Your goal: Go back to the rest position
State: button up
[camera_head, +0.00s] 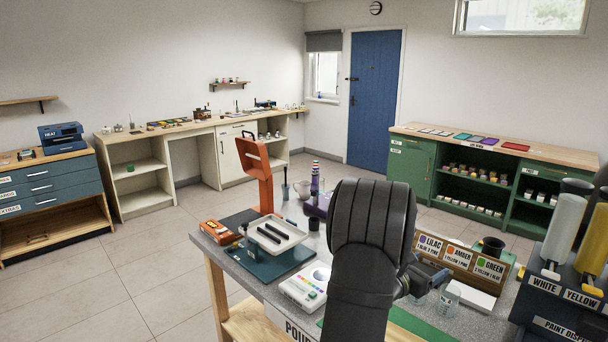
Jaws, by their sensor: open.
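My own black arm rises in the front middle of the head view and hides part of the worktable (262,292). My gripper (424,280) shows just right of the arm, low over the table, partly hidden behind it. It is open, and I see nothing held in it. A clear glass (449,297) stands close to its right. The fingertips are small and hard to make out.
A white tray (290,229) with dark bars, an orange stand (258,165) and a white device with coloured buttons (306,287) are on the left. The labelled wooden box (455,262) and the paint dispenser (560,270) stand on the right.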

jog(key=shift+w+a+t, duration=0.4)
jog(key=shift+w+a, duration=0.6)
jog(key=shift+a, duration=0.05)
jog(key=shift+o, duration=0.2)
